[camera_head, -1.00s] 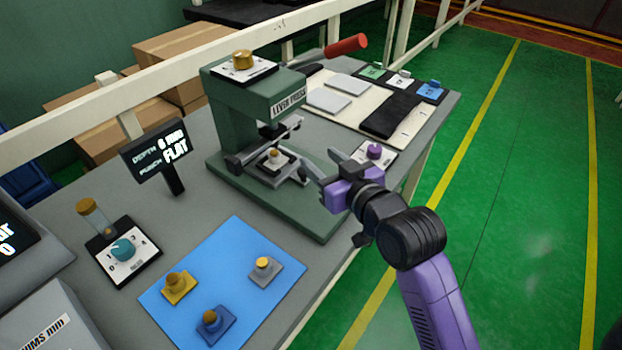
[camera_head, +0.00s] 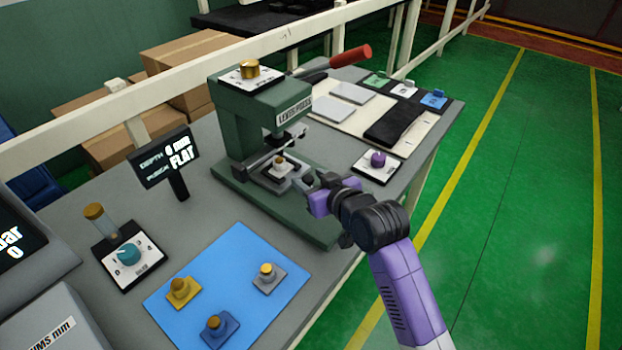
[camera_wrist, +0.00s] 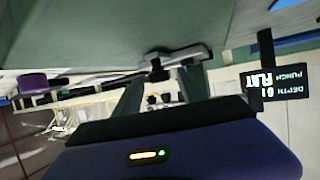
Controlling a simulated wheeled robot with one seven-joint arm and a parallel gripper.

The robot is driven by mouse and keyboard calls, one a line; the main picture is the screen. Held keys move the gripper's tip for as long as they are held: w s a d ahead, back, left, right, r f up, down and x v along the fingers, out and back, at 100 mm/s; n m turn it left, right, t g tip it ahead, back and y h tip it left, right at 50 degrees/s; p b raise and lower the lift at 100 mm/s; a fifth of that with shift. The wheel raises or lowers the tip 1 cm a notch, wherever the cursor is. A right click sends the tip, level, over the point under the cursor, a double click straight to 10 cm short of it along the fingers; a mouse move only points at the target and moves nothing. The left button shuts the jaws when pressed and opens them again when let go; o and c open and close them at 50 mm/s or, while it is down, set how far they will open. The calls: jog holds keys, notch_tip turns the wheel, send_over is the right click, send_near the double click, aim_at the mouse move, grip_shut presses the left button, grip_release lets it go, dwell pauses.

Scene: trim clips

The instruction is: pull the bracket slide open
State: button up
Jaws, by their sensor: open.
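The bracket slide (camera_head: 284,171) is a small grey carriage with a pale plate and a brassy knob, at the foot of the green lever press (camera_head: 246,125). My purple gripper (camera_head: 308,184) is at the slide's front right end. In the wrist view, my two fingers (camera_wrist: 160,78) are apart, with a grey T-shaped piece (camera_wrist: 172,57), seemingly the slide's handle, at or between their tips. Contact cannot be made out. The fingertips are partly hidden in the head view.
A purple knob (camera_head: 377,158) on a white plate stands right of my gripper. The red lever (camera_head: 350,56) sticks out at the back. A display (camera_head: 165,158) and a blue mat (camera_head: 235,285) with several knobbed blocks lie left and in front. Green floor is clear at right.

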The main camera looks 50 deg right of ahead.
grip_shut()
dwell(1.4)
